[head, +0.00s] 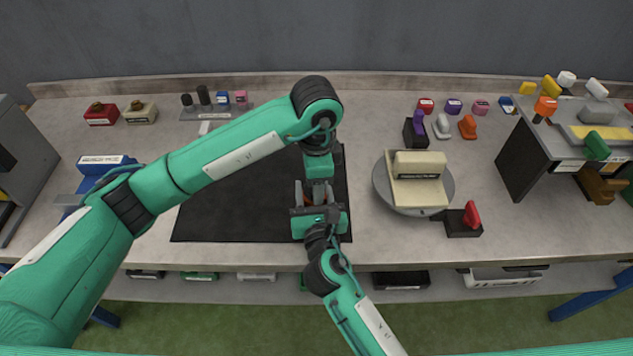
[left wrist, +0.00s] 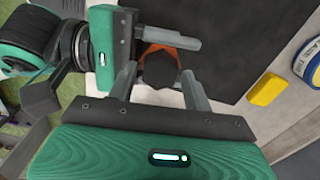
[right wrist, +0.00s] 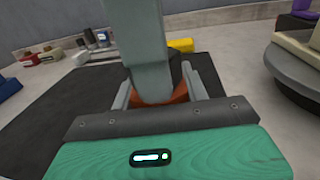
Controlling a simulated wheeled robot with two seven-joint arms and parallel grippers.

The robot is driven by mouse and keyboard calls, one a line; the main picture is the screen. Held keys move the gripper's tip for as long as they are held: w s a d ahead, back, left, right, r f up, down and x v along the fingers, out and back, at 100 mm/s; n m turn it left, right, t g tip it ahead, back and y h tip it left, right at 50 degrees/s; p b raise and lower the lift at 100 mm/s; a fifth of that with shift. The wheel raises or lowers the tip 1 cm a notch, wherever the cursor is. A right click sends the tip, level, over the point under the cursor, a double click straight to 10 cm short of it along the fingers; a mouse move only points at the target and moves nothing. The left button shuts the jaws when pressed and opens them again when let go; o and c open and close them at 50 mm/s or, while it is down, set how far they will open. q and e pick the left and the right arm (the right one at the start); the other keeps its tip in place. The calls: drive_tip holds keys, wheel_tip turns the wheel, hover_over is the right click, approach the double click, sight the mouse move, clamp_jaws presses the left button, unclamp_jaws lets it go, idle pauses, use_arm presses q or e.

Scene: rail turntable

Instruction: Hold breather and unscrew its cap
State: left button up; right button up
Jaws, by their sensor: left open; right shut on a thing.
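The breather has an orange body (left wrist: 166,48) and a dark cap (left wrist: 160,70), both seen in the left wrist view. My right gripper (head: 314,203) is shut on the orange body, which also shows between its fingers in the right wrist view (right wrist: 180,94). My left gripper (left wrist: 160,84) points down from above and is open, with one finger on each side of the dark cap. I cannot tell whether those fingers touch the cap. In the head view the two grippers hide most of the breather.
A black mat (head: 230,205) lies under the arms. To the right stands a round grey turntable (head: 381,184) bearing a cream block (head: 418,165). A red-handled block (head: 464,222) sits beside it. A grey shelf unit (head: 520,163) stands at far right. A yellow block (right wrist: 181,47) lies behind the mat.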

use_arm(q)
drive_tip(key=shift+d+r, duration=0.1)
drive_tip(key=shift+r, duration=1.4)
drive_tip(key=m, duration=0.6)
drive_tip(key=shift+s, duration=0.1)
drive_tip(key=m, duration=0.6)
drive_tip(key=shift+s, duration=0.1)
drive_tip(key=shift+f, duration=0.1)
drive_tip(key=shift+f, duration=1.95)
